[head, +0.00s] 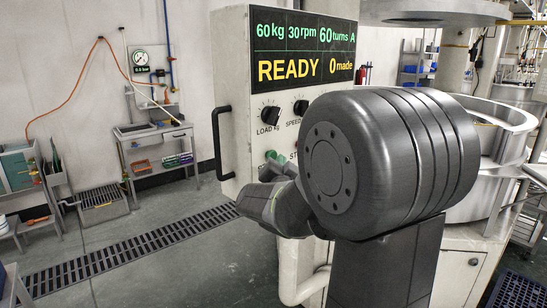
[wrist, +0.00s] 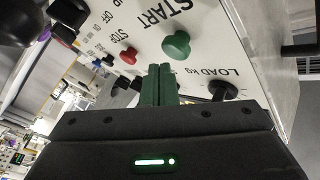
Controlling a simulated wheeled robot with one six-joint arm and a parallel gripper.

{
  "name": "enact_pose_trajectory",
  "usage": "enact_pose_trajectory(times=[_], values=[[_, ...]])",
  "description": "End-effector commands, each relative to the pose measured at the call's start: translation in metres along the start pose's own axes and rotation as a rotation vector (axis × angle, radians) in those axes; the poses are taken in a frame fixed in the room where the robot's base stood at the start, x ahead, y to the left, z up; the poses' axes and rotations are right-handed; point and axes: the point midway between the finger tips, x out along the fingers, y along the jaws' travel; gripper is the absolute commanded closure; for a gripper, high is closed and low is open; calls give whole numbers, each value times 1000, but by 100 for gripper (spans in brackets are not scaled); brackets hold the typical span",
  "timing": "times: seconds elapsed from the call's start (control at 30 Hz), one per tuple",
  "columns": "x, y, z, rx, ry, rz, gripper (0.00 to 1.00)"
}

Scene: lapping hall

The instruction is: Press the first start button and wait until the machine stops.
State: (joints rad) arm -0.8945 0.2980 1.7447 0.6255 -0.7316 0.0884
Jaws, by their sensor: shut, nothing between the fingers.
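The white control panel (head: 232,60) has a display (head: 303,50) reading 60 kg, 30 rpm, 60 turns, READY and 0 made. In the wrist view the green button (wrist: 176,44) sits by the word START, and a red button (wrist: 129,55) sits by STOP. My gripper (wrist: 158,68) is shut and empty, its green fingertips pointing at the panel just below the green button in that view. A small gap seems to show between them; contact cannot be told. In the head view my arm hides most of the lower panel.
A LOAD knob (head: 270,113) and a SPEED knob (head: 301,107) are on the panel, with a black handle (head: 222,142) on its left edge. Metal machinery (head: 505,120) stands at right. A small sink table (head: 150,131) stands by the wall. Floor at left is open, crossed by a drain grate (head: 130,255).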

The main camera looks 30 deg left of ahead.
Motion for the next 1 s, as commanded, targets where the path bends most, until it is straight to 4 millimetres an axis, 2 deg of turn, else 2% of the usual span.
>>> enact_pose_trajectory(times=[1.0], values=[[6,-4,4,0,0,0,100]])
